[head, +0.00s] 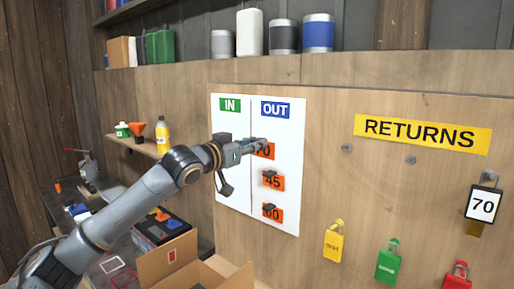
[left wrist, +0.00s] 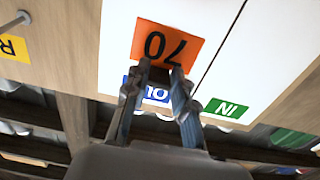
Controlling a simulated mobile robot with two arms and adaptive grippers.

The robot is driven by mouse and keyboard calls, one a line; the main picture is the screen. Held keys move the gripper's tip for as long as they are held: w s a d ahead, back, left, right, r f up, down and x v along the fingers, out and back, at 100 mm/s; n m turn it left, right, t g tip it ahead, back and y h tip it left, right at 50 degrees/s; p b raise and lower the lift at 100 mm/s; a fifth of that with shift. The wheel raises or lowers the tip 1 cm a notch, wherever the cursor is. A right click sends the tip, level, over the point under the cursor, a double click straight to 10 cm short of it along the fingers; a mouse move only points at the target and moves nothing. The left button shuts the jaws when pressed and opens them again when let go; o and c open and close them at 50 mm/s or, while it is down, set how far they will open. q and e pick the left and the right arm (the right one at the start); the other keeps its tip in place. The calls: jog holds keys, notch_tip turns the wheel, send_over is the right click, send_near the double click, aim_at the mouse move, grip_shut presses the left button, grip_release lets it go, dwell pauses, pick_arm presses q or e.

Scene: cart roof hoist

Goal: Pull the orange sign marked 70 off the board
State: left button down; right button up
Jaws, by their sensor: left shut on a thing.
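The orange sign marked 70 (head: 268,150) is in the OUT column of the white board (head: 233,185), the topmost of the orange signs there. In the left wrist view the sign (left wrist: 165,42) appears upside down, with my left gripper (left wrist: 160,72) shut on the small dark knob at its edge. In the head view my left gripper (head: 262,143) reaches in from the left and hides part of the sign. The sign looks flat at the board; I cannot tell if there is a gap. My right gripper is not in view.
Orange signs 45 (head: 276,182) and 60 (head: 277,215) are below on the board. Yellow (head: 333,246), green (head: 388,266) and red padlock-like tags hang lower. An open cardboard box (head: 190,276) stands below.

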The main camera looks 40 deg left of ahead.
pick_arm(q)
jog(key=shift+s+a+b, duration=0.1)
jog(key=shift+s+b, duration=1.4)
jog(key=shift+s, duration=0.55)
